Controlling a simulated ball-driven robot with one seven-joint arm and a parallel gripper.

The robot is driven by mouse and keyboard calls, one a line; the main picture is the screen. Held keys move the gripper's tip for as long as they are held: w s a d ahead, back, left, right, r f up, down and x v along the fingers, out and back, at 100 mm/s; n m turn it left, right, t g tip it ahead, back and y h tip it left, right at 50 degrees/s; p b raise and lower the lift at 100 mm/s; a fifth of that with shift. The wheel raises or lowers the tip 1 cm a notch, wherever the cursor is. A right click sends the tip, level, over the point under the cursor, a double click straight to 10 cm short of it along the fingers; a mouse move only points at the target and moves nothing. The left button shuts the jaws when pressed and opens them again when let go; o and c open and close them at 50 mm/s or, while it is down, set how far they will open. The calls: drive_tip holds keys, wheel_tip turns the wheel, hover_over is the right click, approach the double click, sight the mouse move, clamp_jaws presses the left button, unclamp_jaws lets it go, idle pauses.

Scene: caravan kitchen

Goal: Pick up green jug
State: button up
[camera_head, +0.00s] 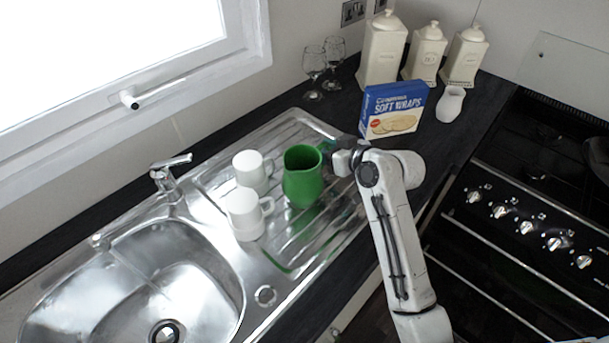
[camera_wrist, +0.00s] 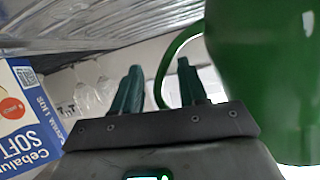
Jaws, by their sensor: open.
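The green jug (camera_head: 302,180) stands upright on the ribbed metal draining board (camera_head: 296,262), its handle side toward my gripper (camera_head: 330,150). My gripper is at the jug's right side, close to the handle. In the wrist view the jug (camera_wrist: 268,85) fills the right side. My gripper (camera_wrist: 158,78) shows there with its two dark green fingers apart. The jug's curved handle (camera_wrist: 164,70) appears between the fingers in the picture. I cannot tell whether a finger touches it. In the head view, my wrist hides the fingers partly.
Two white mugs (camera_head: 249,170) (camera_head: 246,210) stand left of the jug. Two wine glasses (camera_head: 314,66), cream canisters (camera_head: 384,50) and a small white pot (camera_head: 451,104) are farther back. The sink (camera_head: 140,290) is front left.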

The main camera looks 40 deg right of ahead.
drive_tip(key=shift+w+f, duration=0.15)
drive_tip(key=shift+w, duration=0.15)
drive_tip(key=shift+c, duration=0.2)
clamp_jaws()
